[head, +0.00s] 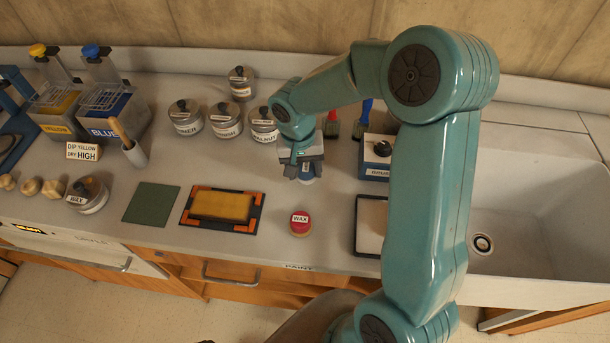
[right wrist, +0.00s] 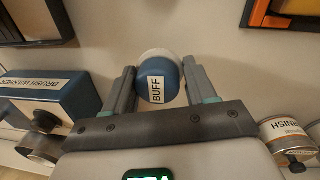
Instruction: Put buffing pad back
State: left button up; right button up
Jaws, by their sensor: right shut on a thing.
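The buffing pad (right wrist: 158,78) is round and blue with a white underside and a "BUFF" label. In the right wrist view it sits between the two fingers of my right gripper (right wrist: 160,88), which is shut on it. In the head view my right gripper (head: 304,167) points down over the counter, behind the red "WAX" pad (head: 300,224). Only a small pale part of the buffing pad (head: 308,181) shows below the fingers there. It seems to be just above the counter, but I cannot tell the exact gap. My left gripper is not in view.
A blue brush washer (head: 376,172) and a dark-framed tray (head: 370,226) stand right of the gripper. Labelled tins, including a walnut one (head: 263,126), stand left. An orange-cornered frame (head: 222,209) and green mat (head: 151,203) lie front left. A sink (head: 535,215) is at right.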

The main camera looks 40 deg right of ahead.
aim_at(305, 178)
notch_tip(305, 178, down, 3)
jog(key=shift+s, duration=0.1)
jog(key=shift+f, duration=0.35)
jog(key=o, duration=1.1)
jog(key=shift+f, duration=0.1)
